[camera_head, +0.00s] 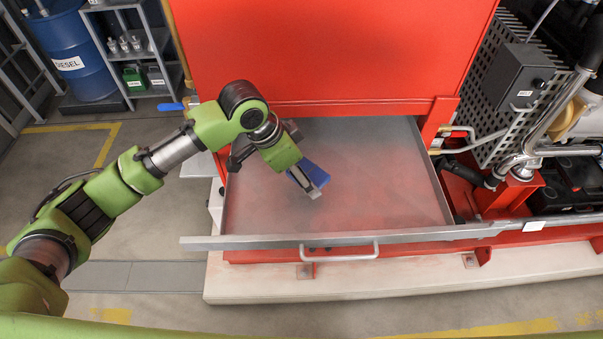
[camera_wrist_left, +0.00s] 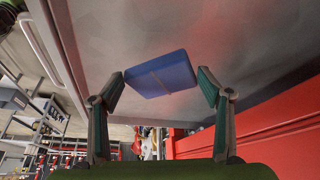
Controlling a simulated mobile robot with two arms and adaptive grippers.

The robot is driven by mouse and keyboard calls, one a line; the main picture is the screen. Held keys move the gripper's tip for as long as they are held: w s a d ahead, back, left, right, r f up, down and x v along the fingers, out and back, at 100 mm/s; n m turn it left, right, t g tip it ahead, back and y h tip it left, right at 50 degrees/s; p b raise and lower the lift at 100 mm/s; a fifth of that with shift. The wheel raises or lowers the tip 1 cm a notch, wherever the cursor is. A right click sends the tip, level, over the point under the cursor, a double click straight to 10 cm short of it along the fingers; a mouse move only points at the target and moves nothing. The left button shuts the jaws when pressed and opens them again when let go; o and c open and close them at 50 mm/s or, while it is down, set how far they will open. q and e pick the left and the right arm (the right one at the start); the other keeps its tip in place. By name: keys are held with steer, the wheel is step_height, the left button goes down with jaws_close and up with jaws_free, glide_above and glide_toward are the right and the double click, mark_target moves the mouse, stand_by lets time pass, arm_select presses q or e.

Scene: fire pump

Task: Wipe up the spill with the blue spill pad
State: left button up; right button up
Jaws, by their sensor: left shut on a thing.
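The blue spill pad (camera_head: 317,174) is in my left gripper (camera_head: 306,180), over the left-middle part of the open grey metal drawer tray (camera_head: 395,185). The tray floor looks grey with a soft reddish sheen; I cannot make out a distinct spill edge. Whether the pad touches the floor is unclear. My right gripper is not in view.
A red cabinet (camera_head: 335,55) rises behind the tray. The tray's front rim carries a handle (camera_head: 340,252). Pipes and a grey box (camera_head: 517,78) stand to the right. A blue diesel drum (camera_head: 72,55) and a shelf (camera_head: 133,50) stand at back left. The tray's right half is clear.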

arm_select(q)
steer(key=shift+w+a+r, duration=0.1)
steer(key=shift+a+r, duration=0.05)
steer(key=shift+r, duration=0.6)
steer(key=shift+a+r, duration=0.15)
steer(key=shift+r, duration=0.6)
steer(key=shift+d+r, duration=0.15)
steer(key=shift+r, duration=0.15)
